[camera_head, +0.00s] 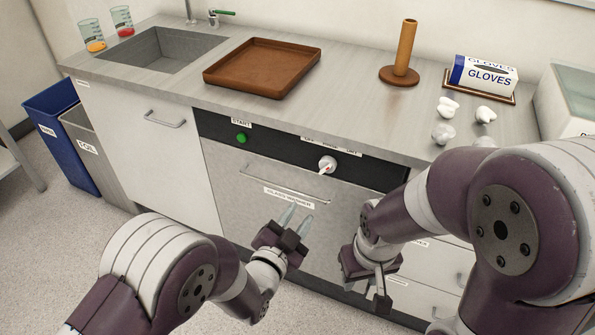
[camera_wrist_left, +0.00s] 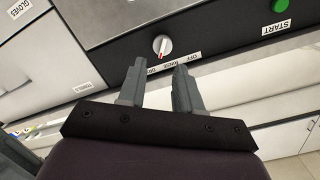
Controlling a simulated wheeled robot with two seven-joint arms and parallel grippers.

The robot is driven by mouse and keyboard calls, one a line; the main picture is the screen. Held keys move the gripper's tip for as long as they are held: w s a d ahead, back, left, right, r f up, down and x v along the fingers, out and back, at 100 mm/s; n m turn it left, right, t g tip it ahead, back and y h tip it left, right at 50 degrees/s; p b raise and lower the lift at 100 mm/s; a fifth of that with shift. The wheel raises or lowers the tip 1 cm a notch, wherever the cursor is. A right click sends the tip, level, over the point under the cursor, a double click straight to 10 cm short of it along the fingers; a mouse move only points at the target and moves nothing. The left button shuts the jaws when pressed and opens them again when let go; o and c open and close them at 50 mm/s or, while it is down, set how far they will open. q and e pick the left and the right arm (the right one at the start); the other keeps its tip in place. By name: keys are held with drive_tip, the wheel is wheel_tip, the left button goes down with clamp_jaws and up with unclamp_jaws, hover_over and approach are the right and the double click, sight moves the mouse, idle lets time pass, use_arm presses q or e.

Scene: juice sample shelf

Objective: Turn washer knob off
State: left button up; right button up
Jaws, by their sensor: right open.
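The washer knob (camera_head: 327,164) is a small white dial with a red mark, on the black strip of the glass washer. Small labels sit above it; those I can read in the left wrist view are OFF and RINSE. I cannot tell which label the mark points at. The knob also shows in the left wrist view (camera_wrist_left: 162,44), just beyond the fingertips. My left gripper (camera_head: 297,220) is open and empty, in front of the washer door and below the knob, not touching it. My right gripper (camera_head: 367,285) is open and empty, lower and to the right.
A green START button (camera_head: 241,138) is left of the knob. The washer door handle (camera_head: 284,186) runs below the strip. On the counter stand a brown tray (camera_head: 262,68), a wooden peg (camera_head: 405,48) and a gloves box (camera_head: 483,75). A sink (camera_head: 160,52) is at left.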

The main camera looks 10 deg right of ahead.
sight(325, 170)
use_arm(q)
drive_tip(key=shift+m+t, duration=0.3)
drive_tip(key=shift+t, duration=0.1)
drive_tip(key=x, duration=0.4)
drive_tip(key=r+b+x, duration=0.1)
drive_tip(key=x, duration=0.3)
drive_tip(key=r+x, duration=0.1)
drive_tip(key=x, duration=0.3)
drive_tip(key=shift+d+b, duration=0.4)
drive_tip(key=shift+d, duration=0.15)
clamp_jaws()
use_arm(e)
drive_tip(key=shift+s+d+f, duration=0.15)
drive_tip(key=shift+f, duration=0.3)
drive_tip(key=shift+s+d+f, duration=0.1)
drive_tip(key=shift+d+f, duration=0.05)
drive_tip(key=shift+f, duration=0.3)
